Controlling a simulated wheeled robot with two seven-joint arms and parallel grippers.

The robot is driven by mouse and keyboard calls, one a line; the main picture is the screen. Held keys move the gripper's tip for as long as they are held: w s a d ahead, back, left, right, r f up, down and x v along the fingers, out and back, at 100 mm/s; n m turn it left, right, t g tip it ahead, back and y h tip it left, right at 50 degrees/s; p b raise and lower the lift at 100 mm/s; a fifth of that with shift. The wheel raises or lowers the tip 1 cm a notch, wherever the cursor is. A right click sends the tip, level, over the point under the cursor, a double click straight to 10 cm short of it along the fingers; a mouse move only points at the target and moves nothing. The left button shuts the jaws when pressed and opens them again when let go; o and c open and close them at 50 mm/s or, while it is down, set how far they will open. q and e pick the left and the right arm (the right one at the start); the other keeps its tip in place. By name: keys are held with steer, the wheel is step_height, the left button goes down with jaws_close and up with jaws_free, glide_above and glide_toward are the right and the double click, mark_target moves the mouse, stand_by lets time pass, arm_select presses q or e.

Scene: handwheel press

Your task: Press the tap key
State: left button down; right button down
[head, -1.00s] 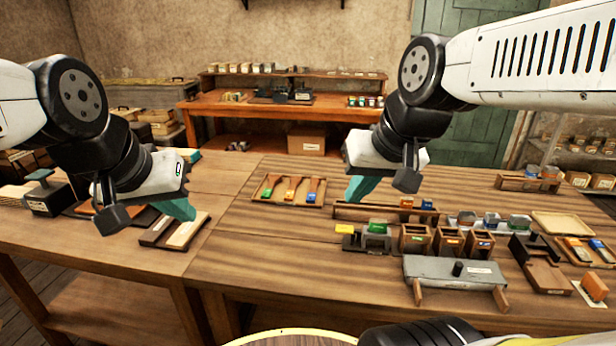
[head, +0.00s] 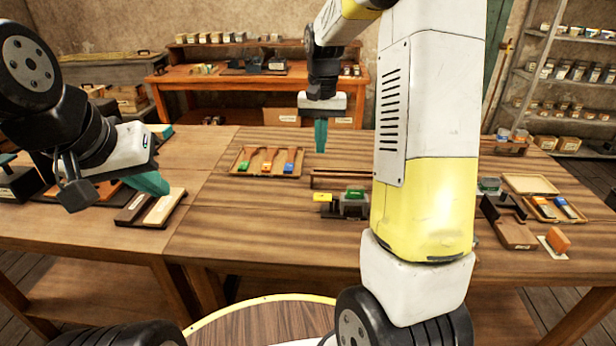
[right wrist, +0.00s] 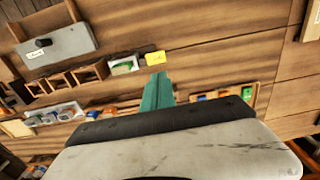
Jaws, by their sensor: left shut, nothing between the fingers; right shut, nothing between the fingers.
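A small dark device with a yellow plate (head: 322,197) and a green-topped block (head: 355,194) stands near the middle of the table; I cannot tell for sure that it is the tap key. The yellow plate (right wrist: 155,58) and the green top (right wrist: 122,66) also show in the right wrist view. My right gripper (head: 320,148) is shut and empty, pointing down, apart from the device and above it in the picture. Its teal fingers (right wrist: 158,80) show just below the yellow plate in the wrist view. My left gripper (head: 160,188) is shut and empty near the pale block at left.
A tray (head: 240,168) with several coloured pieces lies left of the device. A grey box (right wrist: 60,50) and open wooden bins (right wrist: 62,82) stand beside it, hidden by my right arm in the head view. The pale block (head: 163,208) lies at left.

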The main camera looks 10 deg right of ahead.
mark_target(319, 196)
steer(key=shift+w+f, duration=0.2)
steer(key=shift+f, duration=0.05)
step_height(319, 196, down, 14)
stand_by(0.7)
